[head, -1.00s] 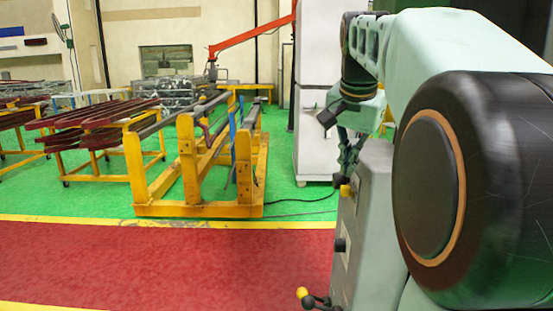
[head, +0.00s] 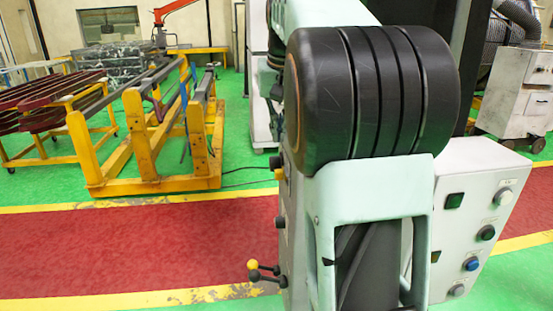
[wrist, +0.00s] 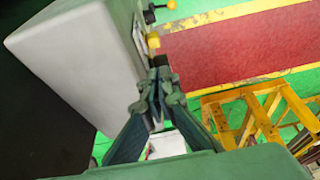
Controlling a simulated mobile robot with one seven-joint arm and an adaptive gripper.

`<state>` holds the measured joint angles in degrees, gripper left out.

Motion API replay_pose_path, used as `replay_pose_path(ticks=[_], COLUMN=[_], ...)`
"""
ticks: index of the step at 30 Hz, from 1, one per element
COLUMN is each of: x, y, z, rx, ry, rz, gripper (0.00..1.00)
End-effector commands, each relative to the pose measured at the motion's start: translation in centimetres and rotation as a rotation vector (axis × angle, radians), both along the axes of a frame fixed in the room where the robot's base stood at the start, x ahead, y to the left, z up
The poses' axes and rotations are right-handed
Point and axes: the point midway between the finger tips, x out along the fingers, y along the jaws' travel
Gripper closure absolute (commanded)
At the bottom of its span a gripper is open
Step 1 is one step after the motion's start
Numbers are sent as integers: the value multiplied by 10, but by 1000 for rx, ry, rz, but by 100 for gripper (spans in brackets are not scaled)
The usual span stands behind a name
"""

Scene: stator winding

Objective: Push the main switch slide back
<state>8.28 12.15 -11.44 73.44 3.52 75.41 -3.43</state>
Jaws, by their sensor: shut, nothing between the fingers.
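The pale grey control cabinet (head: 475,210) stands at the right in the head view, partly behind my arm. On its left side are a yellow knob (head: 279,174) and a black knob (head: 279,222). I cannot tell surely which part is the main switch slide. The wrist view shows the cabinet (wrist: 85,50) at upper left, with a yellow knob (wrist: 154,41) on its side. My gripper (wrist: 158,76) is shut and empty, its fingertips close beside that side, near a dark part. I cannot tell whether they touch it. My arm hides the gripper in the head view.
A lever with yellow and black balls (head: 262,268) sticks out low on the cabinet's left. Buttons (head: 487,232) line the cabinet's front. A yellow frame rack (head: 152,182) stands beyond the red walkway (head: 130,250). The walkway beside the cabinet is clear.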

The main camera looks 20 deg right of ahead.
Motion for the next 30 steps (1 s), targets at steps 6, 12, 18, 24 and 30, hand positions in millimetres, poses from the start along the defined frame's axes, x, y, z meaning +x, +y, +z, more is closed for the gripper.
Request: replay_pose_path(ticks=[6,12,18,24,30], x=[4,14,25,31,32], y=[-1,-4,-7,-9,-10], z=[-13,-46,-77,-92,-94], rx=[1,2,1,0,-1], ry=[3,5,3,0,-1], rz=[-1,-1,-1,-2,-2], gripper=[100,100,100,100,100])
